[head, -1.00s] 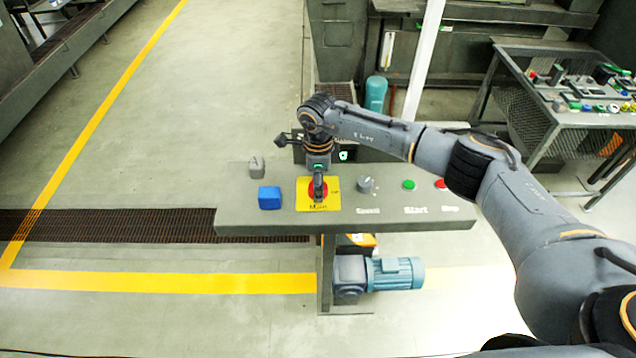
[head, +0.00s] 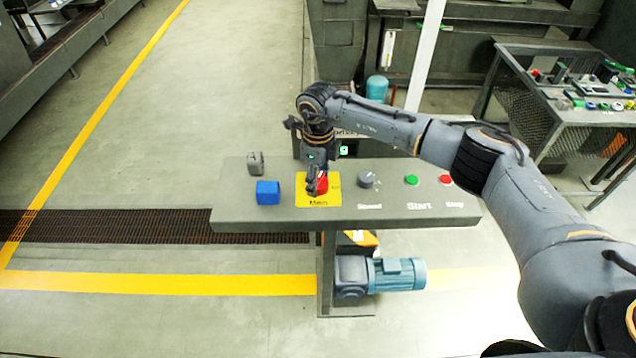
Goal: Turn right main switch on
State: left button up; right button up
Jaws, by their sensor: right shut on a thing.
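The main switch (head: 322,187) is a red rotary knob on a yellow plate (head: 332,201) marked "Main", on the grey control panel (head: 400,212). My right gripper (head: 317,190) comes down from above and is shut on the red knob, covering much of its left side. The knob's exact angle is partly hidden by the fingers. My left gripper is not in view.
On the same panel are a blue block (head: 268,192), a small grey piece (head: 255,163), a grey speed knob (head: 367,180), a green start button (head: 411,180) and a red stop button (head: 446,181). A blue motor (head: 395,274) sits below. Floor to the left is clear.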

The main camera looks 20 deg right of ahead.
aim_at(318, 178)
jog(key=m+b, duration=0.3)
jog(key=m, duration=0.3)
jog(key=shift+f+m, duration=0.15)
jog(key=shift+m, duration=0.15)
jog(key=m+b, duration=0.1)
jog(key=m, duration=0.2)
jog(key=shift+m+b, duration=0.7)
jog(key=shift+m, duration=0.9)
jog(key=o, duration=1.2)
jog(key=shift+c, duration=0.2)
jog(key=shift+r, duration=0.2)
notch_tip(318, 178, up, 12)
